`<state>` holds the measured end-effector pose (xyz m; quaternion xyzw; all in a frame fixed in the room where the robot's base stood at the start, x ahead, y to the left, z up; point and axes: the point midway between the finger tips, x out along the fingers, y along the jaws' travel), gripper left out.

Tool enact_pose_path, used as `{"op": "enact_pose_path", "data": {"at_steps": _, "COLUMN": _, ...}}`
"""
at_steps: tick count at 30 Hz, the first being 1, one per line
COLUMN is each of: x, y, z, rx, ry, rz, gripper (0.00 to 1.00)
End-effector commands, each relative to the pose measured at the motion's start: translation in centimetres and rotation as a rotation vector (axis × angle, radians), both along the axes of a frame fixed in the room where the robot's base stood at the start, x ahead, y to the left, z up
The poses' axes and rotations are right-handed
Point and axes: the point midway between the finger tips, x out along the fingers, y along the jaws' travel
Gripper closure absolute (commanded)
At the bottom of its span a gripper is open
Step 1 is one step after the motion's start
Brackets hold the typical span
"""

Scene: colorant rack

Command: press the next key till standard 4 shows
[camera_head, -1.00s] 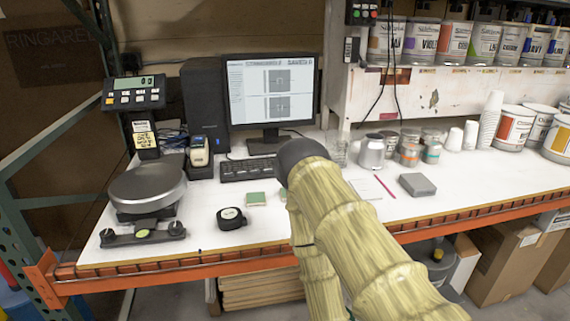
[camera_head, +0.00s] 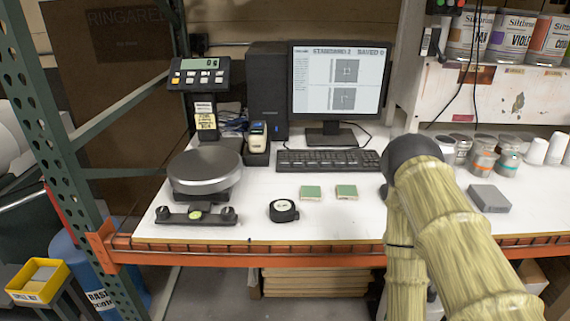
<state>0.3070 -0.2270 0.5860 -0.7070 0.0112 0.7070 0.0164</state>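The monitor (camera_head: 340,68) stands at the back of the bench. Its header appears to read "STANDARD: 2" and "SAVED 0", above two grey plots. The black keyboard (camera_head: 325,161) lies in front of it; single key labels are too small to read. A handheld instrument (camera_head: 257,138) with a pale, yellow-edged body stands in a dark cradle left of the keyboard. My sleeved arm with a dark joint rises at the right, just right of the keyboard. My gripper is out of view.
Two green tiles (camera_head: 346,191) and a black round tape-measure-like object (camera_head: 283,211) lie near the front edge. A scale (camera_head: 205,168) with a keypad display (camera_head: 199,74) stands at left. A grey block (camera_head: 489,198) and cans are at right. The white bench top (camera_head: 250,190) has free room between.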

Motion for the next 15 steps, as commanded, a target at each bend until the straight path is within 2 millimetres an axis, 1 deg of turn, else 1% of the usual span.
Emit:
{"op": "enact_pose_path", "data": {"at_steps": 3, "x": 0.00, "y": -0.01, "z": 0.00, "rx": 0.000, "ry": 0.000, "rz": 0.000, "gripper": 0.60}}
{"op": "enact_pose_path", "data": {"at_steps": 4, "x": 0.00, "y": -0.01, "z": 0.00, "rx": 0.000, "ry": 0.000, "rz": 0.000, "gripper": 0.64}}
{"op": "enact_pose_path", "data": {"at_steps": 10, "x": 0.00, "y": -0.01, "z": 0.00, "rx": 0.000, "ry": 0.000, "rz": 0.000, "gripper": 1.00}}
{"op": "enact_pose_path", "data": {"at_steps": 15, "x": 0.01, "y": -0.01, "z": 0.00, "rx": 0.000, "ry": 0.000, "rz": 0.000, "gripper": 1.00}}
